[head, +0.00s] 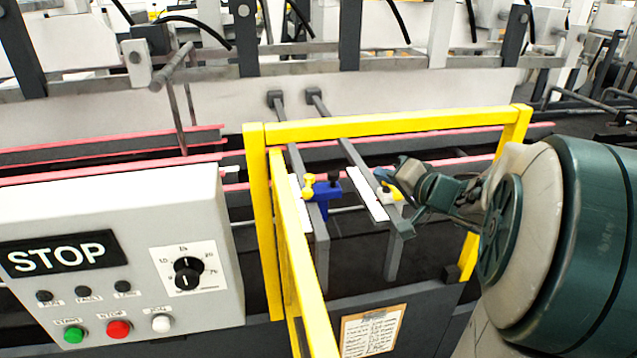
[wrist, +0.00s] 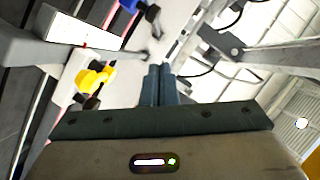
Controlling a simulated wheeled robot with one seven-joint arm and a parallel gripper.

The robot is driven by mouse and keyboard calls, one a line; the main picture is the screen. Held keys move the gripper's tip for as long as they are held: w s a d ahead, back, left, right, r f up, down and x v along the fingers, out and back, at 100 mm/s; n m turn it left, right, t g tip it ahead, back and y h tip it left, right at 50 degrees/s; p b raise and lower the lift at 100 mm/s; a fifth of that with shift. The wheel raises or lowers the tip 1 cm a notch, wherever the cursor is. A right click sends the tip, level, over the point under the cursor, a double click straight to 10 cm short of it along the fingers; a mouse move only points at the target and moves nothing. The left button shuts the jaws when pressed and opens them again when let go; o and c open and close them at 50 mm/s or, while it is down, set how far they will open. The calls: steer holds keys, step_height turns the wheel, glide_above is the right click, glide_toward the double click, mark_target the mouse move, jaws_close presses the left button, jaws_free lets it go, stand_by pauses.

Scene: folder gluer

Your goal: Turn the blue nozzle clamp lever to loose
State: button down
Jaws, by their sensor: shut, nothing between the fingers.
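The blue nozzle clamp (head: 322,191) sits on a grey bar behind the yellow guard frame, with a yellow knob (head: 308,184) at its left and a dark lever (head: 333,179) on it. In the wrist view the blue clamp (wrist: 129,4) is cut off by the top edge, and a dark lever (wrist: 153,16) shows beside it. My gripper (head: 385,174) is shut and empty, to the right of the blue clamp and apart from it. Its closed fingers (wrist: 158,72) point up toward the lever in the wrist view. I cannot read the lever's loose or tight position.
A second clamp with yellow parts (head: 390,193) is on the bar near my gripper; its yellow part (wrist: 94,78) also shows in the wrist view. The yellow guard frame (head: 385,124) surrounds the clamps. A control panel (head: 125,260) with a STOP display stands at the left.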

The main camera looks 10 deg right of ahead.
steer(key=s+a+f+g+y, duration=0.1)
steer(key=s+a+g+y, duration=0.1)
steer(key=s+y, duration=0.15)
glide_toward(308, 186)
steer(key=w+a+f, duration=0.1)
steer(key=w, duration=0.3)
steer(key=shift+s+a+f, duration=0.1)
steer(key=shift+a+f, duration=0.25)
steer(key=shift+a, duration=0.35)
steer(key=shift+a+m, duration=0.15)
steer(key=shift+m, duration=0.15)
